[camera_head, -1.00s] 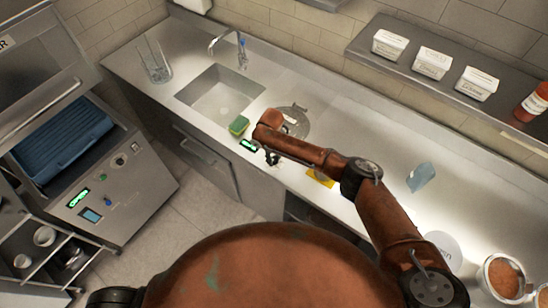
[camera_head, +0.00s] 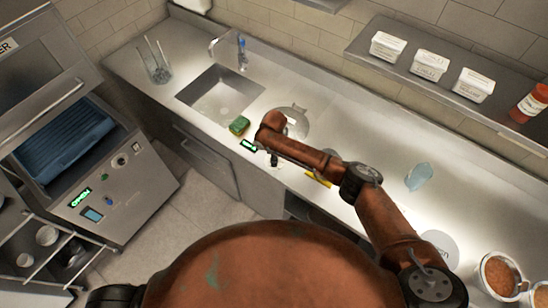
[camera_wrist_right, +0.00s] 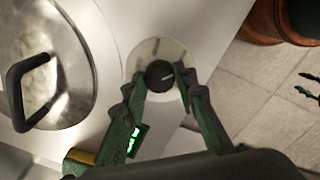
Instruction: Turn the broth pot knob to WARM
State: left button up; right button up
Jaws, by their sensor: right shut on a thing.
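The black broth pot knob (camera_wrist_right: 159,76) sits on a round pale dial plate (camera_wrist_right: 172,53), with a light pointer line on its top. My right gripper (camera_wrist_right: 161,84) is shut on the knob, one fingertip on each side; in the head view the gripper (camera_head: 273,160) is small and dark below my wrist. The pot's metal lid (camera_wrist_right: 72,94) with a dark handle is beside the dial; the lid also shows in the head view (camera_head: 299,124). Dial words are unreadable.
A sink (camera_head: 220,92) lies behind to the left. A yellow item (camera_head: 318,179) and a pale blue item (camera_head: 419,176) lie to the right. The middle right counter is mostly clear.

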jog(key=shift+a+n, duration=0.1)
jog(key=shift+n, duration=1)
jog(key=o, duration=1.2)
jog(key=shift+c, duration=0.2)
jog(key=shift+r, duration=0.1)
notch_tip(320, 180, up, 12)
jog(key=shift+s, duration=0.3)
